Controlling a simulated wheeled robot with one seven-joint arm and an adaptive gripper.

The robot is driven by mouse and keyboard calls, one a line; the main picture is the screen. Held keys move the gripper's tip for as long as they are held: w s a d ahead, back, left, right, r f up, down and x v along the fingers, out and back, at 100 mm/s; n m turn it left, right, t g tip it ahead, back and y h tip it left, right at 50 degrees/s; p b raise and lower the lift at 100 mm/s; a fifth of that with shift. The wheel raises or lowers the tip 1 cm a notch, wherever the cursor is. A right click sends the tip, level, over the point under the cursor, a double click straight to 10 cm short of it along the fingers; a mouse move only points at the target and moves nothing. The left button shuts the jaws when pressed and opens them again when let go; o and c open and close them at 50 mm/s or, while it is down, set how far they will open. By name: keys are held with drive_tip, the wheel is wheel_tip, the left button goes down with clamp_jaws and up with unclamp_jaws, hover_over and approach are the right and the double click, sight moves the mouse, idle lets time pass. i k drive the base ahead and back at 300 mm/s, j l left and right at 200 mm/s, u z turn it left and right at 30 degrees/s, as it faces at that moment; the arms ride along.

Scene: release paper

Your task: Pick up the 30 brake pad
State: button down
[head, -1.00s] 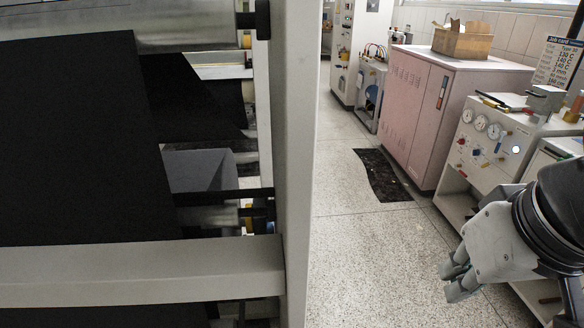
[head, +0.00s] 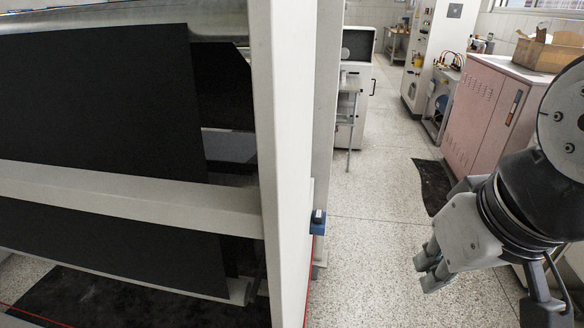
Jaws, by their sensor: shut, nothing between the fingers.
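My gripper (head: 428,268) shows at the lower right in the head view, with its fingers shut and nothing between them. It hangs over the speckled floor, apart from every surface around it. I see no brake pad in the head view.
A large machine with black sheets (head: 95,105) and a pale upright post (head: 290,150) fills the left side. A pink cabinet (head: 487,120) with a cardboard box (head: 548,50) stands at right. A dark mat (head: 432,185) lies beside it. The floor aisle (head: 375,190) between is clear.

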sight(319, 214)
drive_tip(key=k, duration=0.65)
drive_tip(key=i+l+z, duration=0.1)
drive_tip(key=i+l, duration=0.25)
drive_tip(key=i+l+z, duration=0.1)
drive_tip(key=i+l, duration=0.2)
drive_tip(key=i, duration=0.3)
drive_tip(key=i+l, duration=0.25)
drive_tip(key=i, duration=0.25)
drive_tip(key=i+l+z, duration=0.15)
drive_tip(key=i, duration=0.35)
drive_tip(key=l, duration=0.1)
